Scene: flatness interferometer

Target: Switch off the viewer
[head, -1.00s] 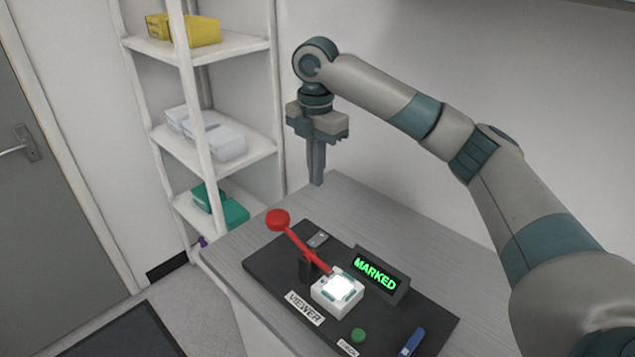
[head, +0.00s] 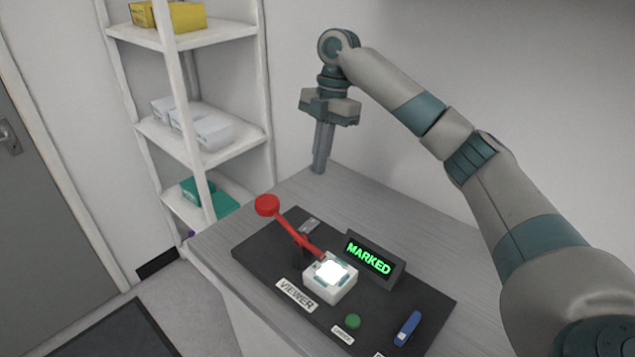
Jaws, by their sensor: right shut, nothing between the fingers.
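The viewer (head: 322,288) is a white box with a brightly lit square top, on a dark base plate (head: 259,257) on the table. A label reading VIEWER (head: 296,295) lies in front of it. A red lever with a round knob (head: 267,205) slants up and left from beside the box. A small display (head: 369,258) behind it reads MARKED in green. A green button (head: 352,321) and a blue switch-like piece (head: 407,328) sit on the plate's near right. My right gripper (head: 319,170) is shut and empty, pointing down above the table's back part, apart from the lever. My left gripper is out of view.
The grey table (head: 345,184) is bare behind the plate. A white shelf rack (head: 205,154) with yellow, white and green boxes stands at the left back. A grey door (head: 40,230) is at the far left, and a wall closes off the back.

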